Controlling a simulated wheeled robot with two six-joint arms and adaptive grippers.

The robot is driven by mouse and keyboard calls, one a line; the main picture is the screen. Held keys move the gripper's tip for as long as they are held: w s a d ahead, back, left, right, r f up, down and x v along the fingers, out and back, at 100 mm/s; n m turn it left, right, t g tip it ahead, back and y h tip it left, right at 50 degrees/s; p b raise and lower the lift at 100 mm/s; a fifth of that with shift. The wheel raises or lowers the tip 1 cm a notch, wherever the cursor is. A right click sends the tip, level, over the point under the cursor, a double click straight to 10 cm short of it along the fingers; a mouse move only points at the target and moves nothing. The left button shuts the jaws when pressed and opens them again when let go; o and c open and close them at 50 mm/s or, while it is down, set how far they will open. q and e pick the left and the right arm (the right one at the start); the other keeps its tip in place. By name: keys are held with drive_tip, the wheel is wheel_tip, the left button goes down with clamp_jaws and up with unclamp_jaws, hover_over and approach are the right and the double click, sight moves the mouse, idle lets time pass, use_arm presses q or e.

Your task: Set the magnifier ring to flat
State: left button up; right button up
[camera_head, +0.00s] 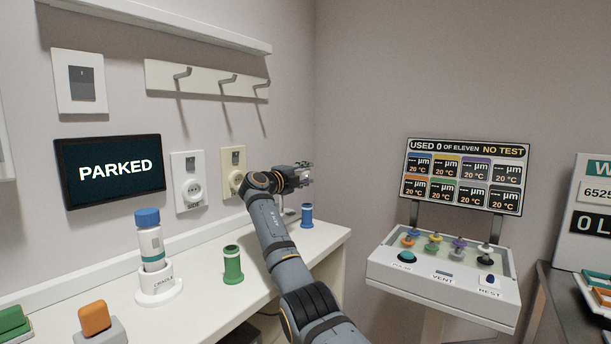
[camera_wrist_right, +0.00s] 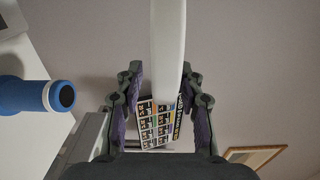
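My right gripper (camera_head: 304,174) is above the far end of the white shelf, its arm reaching in from the bottom. In the right wrist view its fingers (camera_wrist_right: 163,78) are apart. A pale, smooth bar (camera_wrist_right: 168,45) stands between them, with a gap on the left and very close to the right fingertip. It may be the edge of the magnifier ring, but I cannot tell for sure. In the head view the magnifier is largely hidden behind my gripper, so its tilt is unclear. My left gripper is not in view.
A blue spool (camera_head: 307,215) stands on the shelf (camera_head: 205,285) below my gripper; a green spool (camera_head: 232,264) is nearer. A blue-capped bottle (camera_head: 149,240) stands in a white holder. A console (camera_head: 440,275) with a display board (camera_head: 465,175) stands right.

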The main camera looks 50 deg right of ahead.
drive_tip(key=shift+r, duration=0.15)
wheel_tip(320, 180, up, 9)
drive_tip(key=shift+s+r, duration=0.1)
drive_tip(key=shift+r, duration=0.25)
